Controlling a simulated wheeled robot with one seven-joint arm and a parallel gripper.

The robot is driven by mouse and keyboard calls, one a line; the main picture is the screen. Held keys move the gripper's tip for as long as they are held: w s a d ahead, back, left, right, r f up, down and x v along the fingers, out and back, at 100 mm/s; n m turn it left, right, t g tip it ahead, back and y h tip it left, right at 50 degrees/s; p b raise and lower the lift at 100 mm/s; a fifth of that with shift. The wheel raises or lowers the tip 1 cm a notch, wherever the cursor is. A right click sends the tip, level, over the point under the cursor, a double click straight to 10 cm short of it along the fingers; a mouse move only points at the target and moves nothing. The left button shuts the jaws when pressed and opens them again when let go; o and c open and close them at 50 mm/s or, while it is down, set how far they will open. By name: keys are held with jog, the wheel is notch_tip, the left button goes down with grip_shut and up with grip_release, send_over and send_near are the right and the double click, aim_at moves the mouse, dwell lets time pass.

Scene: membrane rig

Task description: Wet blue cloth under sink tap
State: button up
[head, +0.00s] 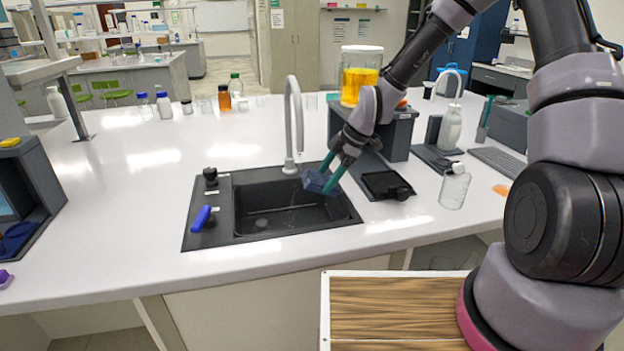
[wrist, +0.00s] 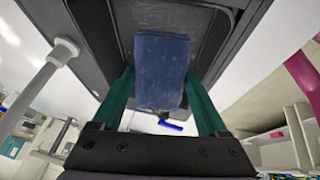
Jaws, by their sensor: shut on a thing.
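The blue cloth (head: 316,182) is folded into a small block, and my gripper (head: 333,178) is shut on it with green fingers. In the wrist view the cloth (wrist: 162,68) sits between the two fingers (wrist: 160,100). The cloth is above the right part of the black sink (head: 243,224), to the right of the tap. The tap (head: 290,125) is a white gooseneck standing at the sink's back edge. A blue lever (head: 201,219) lies on the left of the sink panel.
A black knob (head: 210,176) stands at the sink panel's back left. To the right are a flat black tray (head: 386,184), a clear bottle (head: 454,187) and a jar of yellow liquid (head: 359,76) on a grey block. Bottles line the back; the counter left of the sink is clear.

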jog(key=s+d, duration=0.3)
dwell(0.5)
jog(key=shift+d+r, duration=0.1)
jog(key=shift+d, duration=0.05)
dwell(1.1)
jog(key=s+d+r, duration=0.3)
jog(key=r, duration=0.1)
jog(key=shift+s+d, duration=0.2)
jog(key=shift+s, duration=0.05)
jog(key=shift+f, duration=0.1)
dwell(0.5)
